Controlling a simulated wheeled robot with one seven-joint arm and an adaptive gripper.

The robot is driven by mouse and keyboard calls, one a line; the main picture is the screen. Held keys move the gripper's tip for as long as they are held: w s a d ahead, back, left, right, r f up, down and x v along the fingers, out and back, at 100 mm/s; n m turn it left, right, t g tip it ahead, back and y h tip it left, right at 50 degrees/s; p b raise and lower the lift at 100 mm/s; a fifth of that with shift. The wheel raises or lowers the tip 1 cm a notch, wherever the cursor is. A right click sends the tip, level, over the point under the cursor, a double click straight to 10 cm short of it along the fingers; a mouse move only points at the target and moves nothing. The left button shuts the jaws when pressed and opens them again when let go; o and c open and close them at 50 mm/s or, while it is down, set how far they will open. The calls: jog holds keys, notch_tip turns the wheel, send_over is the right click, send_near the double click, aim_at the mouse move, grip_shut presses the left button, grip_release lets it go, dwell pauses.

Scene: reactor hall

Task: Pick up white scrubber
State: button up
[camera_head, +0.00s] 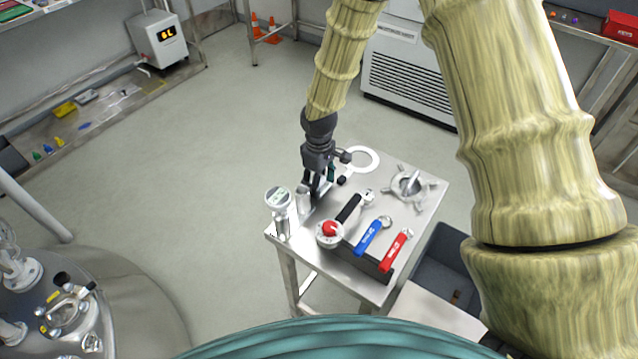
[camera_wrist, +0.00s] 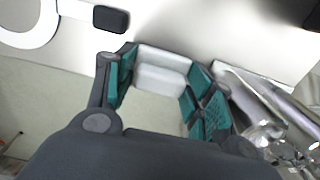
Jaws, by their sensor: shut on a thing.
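The white scrubber (camera_wrist: 161,76) is a small pale block between the green finger pads of my gripper (camera_wrist: 157,88) in the wrist view. The pads press on it from both sides, so my gripper is shut on it. In the head view my gripper (camera_head: 317,190) points down at the left edge of the steel table (camera_head: 425,178). The fingers mostly hide the scrubber there, and I cannot tell whether it touches the table.
Valves with a red knob (camera_head: 330,230), blue handle (camera_head: 368,236) and red handle (camera_head: 396,249) fill the front.

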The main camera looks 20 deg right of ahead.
notch_tip(320, 180, up, 10)
jog(key=shift+f+b, duration=0.25)
jog(key=shift+b, duration=0.4)
